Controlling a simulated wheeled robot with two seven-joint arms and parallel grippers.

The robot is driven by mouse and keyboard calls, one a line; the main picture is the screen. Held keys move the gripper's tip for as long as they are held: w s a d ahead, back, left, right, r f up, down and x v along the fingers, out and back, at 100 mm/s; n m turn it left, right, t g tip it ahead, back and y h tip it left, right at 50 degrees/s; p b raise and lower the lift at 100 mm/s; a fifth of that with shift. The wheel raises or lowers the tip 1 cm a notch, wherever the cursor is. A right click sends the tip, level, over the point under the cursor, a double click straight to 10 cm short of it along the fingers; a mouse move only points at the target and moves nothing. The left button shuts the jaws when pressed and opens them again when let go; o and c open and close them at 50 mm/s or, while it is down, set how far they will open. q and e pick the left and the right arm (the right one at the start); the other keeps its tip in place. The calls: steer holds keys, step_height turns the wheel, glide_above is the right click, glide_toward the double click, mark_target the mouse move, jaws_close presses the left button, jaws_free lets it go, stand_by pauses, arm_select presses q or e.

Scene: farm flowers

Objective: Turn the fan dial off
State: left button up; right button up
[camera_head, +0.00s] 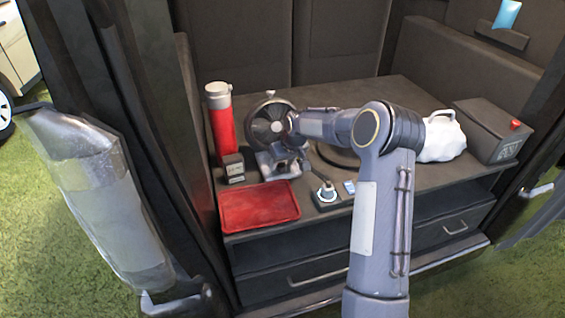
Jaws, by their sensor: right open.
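A small round dark fan (266,122) stands on the dark counter (370,98), left of centre. A small dark box with a round pale dial or knob (326,191) sits near the counter's front edge; which way the dial points is too small to tell. My right arm comes up from the bottom and bends left. My right gripper (280,166) is in front of the fan's lower part, open, left of and behind the dial box. I cannot tell whether it touches the fan, whose base is hidden behind it. My left gripper is out of view.
A red tray (259,206) lies in front. A small blue-and-white item (350,187) is beside the dial box. A white bag (441,138) and black case (487,130) stand right.

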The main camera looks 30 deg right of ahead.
steer(key=v, duration=0.7)
steer(key=shift+r, duration=0.3)
steer(key=shift+s, duration=0.1)
steer(key=s+a+r+y+p, duration=0.1)
steer(key=s+a+r+p, duration=0.5)
steer(key=s+r, duration=0.8)
steer(key=s+a+p, duration=0.1)
steer(key=s+a, duration=0.3)
steer(key=s, duration=0.3)
steer(key=s+a+r+m+y+p, duration=0.1)
steer(key=s+a, duration=0.2)
steer(key=s, duration=0.4)
steer(key=s+a+t+y+p, duration=0.1)
steer(key=s+a, duration=0.3)
steer(key=s, duration=0.3)
steer(key=shift+a+r+p, duration=0.3)
steer(key=shift+r+p, duration=0.05)
steer(key=shift+p, duration=0.05)
